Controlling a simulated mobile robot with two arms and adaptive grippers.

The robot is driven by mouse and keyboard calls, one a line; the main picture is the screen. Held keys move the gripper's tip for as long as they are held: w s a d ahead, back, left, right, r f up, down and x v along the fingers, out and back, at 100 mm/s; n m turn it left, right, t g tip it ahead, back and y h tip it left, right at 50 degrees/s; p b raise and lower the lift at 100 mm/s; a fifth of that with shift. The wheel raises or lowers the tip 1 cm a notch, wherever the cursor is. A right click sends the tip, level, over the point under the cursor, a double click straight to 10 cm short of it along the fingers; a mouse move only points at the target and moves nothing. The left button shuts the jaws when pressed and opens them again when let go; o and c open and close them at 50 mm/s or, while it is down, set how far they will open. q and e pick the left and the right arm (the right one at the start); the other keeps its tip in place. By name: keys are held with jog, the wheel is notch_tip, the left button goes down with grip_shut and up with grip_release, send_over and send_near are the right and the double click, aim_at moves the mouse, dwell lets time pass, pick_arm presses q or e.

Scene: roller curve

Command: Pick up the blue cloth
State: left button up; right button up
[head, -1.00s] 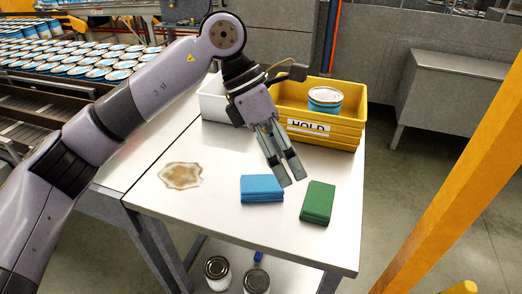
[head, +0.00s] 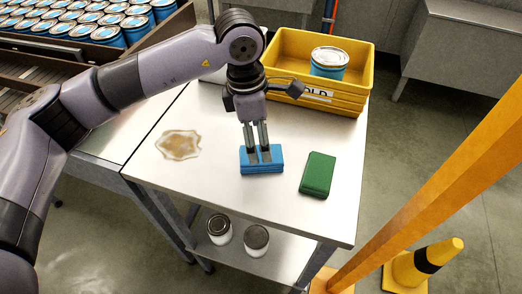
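The blue cloth (head: 247,167) is a folded, flat stack lying on the steel table (head: 215,190), near its middle. My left gripper (head: 259,156) points down from above, and its two fingers overlap the top of the cloth. A narrow gap shows between the fingers, with blue visible between the tips. I cannot tell whether the tips touch the cloth. The cloth appears to lie flat on the table. My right gripper is not in view.
A green folded cloth (head: 318,174) lies just right of the blue one. A brown spill (head: 179,145) is to the left. A yellow bin (head: 352,100) holding a blue can (head: 329,63) stands behind. Cans sit on the lower shelf. An orange post (head: 440,187) rises at right.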

aim_at(260, 154)
pick_arm(q)
jog(key=shift+f, duration=0.25)
jog(key=f+p, duration=0.1)
jog(key=f, duration=0.1)
jog(key=f+p, duration=0.2)
jog(key=shift+s+d+f, duration=0.2)
jog(key=shift+f+p, duration=0.3)
jog(key=shift+f, duration=0.15)
jog(key=c, duration=1.3)
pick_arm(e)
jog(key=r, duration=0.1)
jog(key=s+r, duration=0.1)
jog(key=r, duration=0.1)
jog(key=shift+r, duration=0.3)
pick_arm(q)
jog(key=shift+w+d, duration=0.1)
